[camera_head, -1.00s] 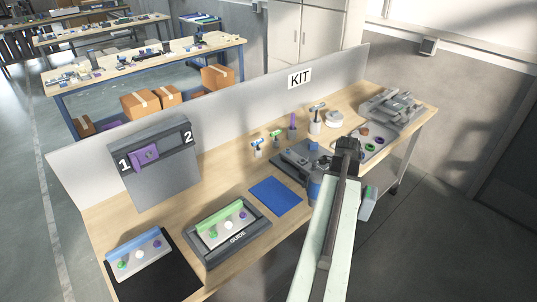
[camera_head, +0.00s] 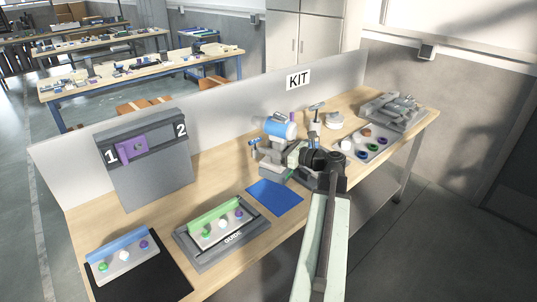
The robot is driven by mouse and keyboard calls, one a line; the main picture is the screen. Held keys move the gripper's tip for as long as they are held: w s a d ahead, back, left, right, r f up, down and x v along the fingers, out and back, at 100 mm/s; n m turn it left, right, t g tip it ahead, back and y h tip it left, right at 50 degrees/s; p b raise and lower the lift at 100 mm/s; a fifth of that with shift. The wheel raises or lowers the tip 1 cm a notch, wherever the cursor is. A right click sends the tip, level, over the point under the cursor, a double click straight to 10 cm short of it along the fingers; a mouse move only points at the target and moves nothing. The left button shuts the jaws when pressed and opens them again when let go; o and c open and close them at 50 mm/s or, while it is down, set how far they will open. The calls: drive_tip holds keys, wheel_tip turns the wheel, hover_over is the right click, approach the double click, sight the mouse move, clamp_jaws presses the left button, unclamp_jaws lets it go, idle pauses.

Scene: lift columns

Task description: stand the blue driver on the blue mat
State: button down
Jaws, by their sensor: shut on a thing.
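The blue driver (camera_head: 254,146) has a blue top and shows upright at the left edge of my gripper, behind the mat. My gripper (camera_head: 261,156) is shut on it, though the contact is small and partly hidden by my wrist. The blue mat (camera_head: 274,198) lies flat and bare on the bench, in front of and below my gripper. I cannot tell whether the driver's lower end touches anything.
A grey board (camera_head: 150,180) marked 1 and 2 holds a purple block. The GUIDE tray (camera_head: 222,235) lies left of the mat, and a black mat (camera_head: 165,283) lies further left. A hammer-shaped tool (camera_head: 316,113) and a parts tray (camera_head: 366,145) stand to the right.

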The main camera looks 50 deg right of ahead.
sight(289, 175)
drive_tip(key=shift+f+b, duration=4.7)
drive_tip(key=shift+f, duration=0.25)
drive_tip(key=c, duration=0.8)
unclamp_jaws()
drive_tip(key=shift+c, duration=0.2)
drive_tip(key=v, duration=0.8)
drive_tip(key=shift+r, duration=0.1)
